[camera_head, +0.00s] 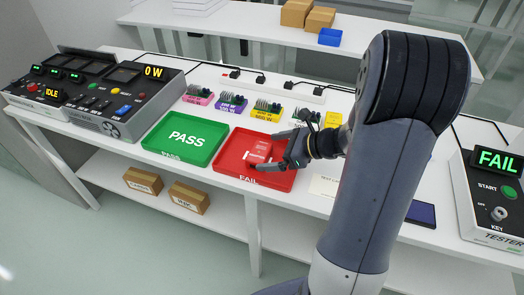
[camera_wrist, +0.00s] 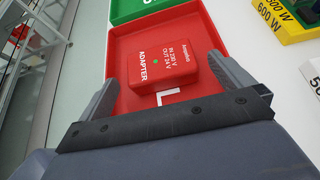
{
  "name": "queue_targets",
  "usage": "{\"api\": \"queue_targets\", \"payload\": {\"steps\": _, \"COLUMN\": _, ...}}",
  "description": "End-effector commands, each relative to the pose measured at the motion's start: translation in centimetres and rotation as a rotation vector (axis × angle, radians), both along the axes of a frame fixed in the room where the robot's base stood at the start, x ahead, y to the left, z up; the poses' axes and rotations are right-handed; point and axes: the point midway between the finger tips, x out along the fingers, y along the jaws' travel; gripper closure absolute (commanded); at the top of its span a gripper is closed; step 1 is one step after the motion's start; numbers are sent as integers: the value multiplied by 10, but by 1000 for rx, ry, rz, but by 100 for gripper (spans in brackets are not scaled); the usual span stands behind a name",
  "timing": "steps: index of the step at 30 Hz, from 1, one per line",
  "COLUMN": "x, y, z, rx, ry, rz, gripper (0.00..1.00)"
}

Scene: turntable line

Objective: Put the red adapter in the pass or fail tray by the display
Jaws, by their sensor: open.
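The red adapter (camera_wrist: 166,64) lies in the red FAIL tray (camera_wrist: 205,27), label facing up, in the wrist view. In the head view the adapter (camera_head: 260,150) sits near the middle of the FAIL tray (camera_head: 226,163). My gripper (camera_wrist: 165,85) is open, with one finger on each side of the adapter and visible space beside it. In the head view my gripper (camera_head: 276,150) reaches over the tray from the right. The green PASS tray (camera_head: 160,152) stands to the left, empty. The tester display (camera_head: 495,160) at the right reads FAIL.
A console (camera_head: 110,100) with a 0 W readout stands at the left. Several small coloured bins (camera_head: 232,103) line the bench behind the trays, with a power strip (camera_head: 275,88) behind them. A dark blue tablet-like item (camera_head: 421,213) lies right of my arm.

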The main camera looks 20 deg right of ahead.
Motion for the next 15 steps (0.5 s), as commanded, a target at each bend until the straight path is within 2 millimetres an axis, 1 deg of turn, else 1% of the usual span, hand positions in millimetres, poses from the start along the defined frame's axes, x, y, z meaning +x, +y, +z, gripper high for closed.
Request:
{"api": "queue_targets", "payload": {"steps": 1, "x": -6, "y": -9, "z": 7, "rx": -2, "ry": -2, "rz": -5, "gripper": 0}}
{"api": "queue_targets", "payload": {"steps": 6, "x": -23, "y": -33, "z": 22, "rx": -1, "ry": -1, "rz": -5, "gripper": 0}}
{"api": "queue_targets", "payload": {"steps": 10, "x": -32, "y": -45, "z": 31, "rx": -1, "ry": -1, "rz": -3, "gripper": 0}}
{"api": "queue_targets", "payload": {"steps": 15, "x": -38, "y": -53, "z": 36, "rx": 0, "ry": 0, "rz": -1, "gripper": 0}}
